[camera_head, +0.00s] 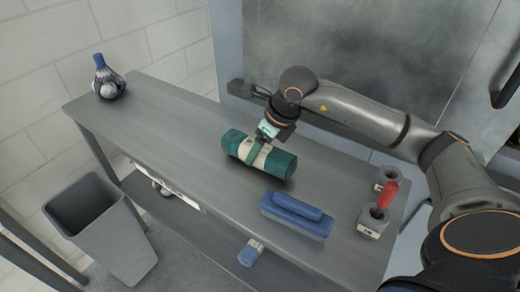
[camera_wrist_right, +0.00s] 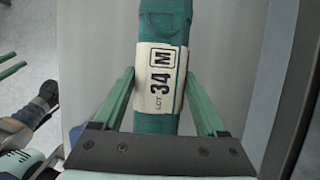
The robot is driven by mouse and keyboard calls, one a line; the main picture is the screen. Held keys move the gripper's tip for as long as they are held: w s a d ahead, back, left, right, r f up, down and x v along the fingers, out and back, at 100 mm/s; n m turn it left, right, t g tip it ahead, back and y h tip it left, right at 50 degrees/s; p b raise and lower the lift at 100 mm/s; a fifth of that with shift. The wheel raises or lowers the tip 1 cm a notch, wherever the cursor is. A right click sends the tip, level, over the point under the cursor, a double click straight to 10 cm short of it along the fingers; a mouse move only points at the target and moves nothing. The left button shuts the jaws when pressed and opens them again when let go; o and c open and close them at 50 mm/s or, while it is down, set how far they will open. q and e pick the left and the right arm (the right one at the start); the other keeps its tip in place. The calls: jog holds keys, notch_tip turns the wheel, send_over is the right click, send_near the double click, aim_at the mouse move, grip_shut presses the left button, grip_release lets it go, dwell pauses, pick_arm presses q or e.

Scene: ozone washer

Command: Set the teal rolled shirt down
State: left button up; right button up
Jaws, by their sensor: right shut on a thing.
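The teal rolled shirt (camera_head: 279,164) is a dark green roll with a cream band; in the right wrist view the roll (camera_wrist_right: 160,25) shows a label reading "34 M". My right gripper (camera_head: 261,140) comes down on it from above, with one finger on each side of the band. The gripper is shut on the roll, which lies level, at or just above the grey bench top (camera_head: 190,125). I cannot tell whether its underside touches the bench. My left gripper is not in view.
A blue block-like item (camera_head: 297,214) lies in front of the roll. Grey holders, one with a red handle (camera_head: 387,194), stand at the right end. A blue-topped bundle (camera_head: 108,78) sits at the far left. A grey bin (camera_head: 95,220) stands on the floor.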

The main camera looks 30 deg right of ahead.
jog(key=shift+f, duration=0.45)
jog(key=shift+f, duration=0.1)
jog(key=o, duration=1.5)
jog(key=v, duration=1.2)
jog(key=shift+s, duration=0.1)
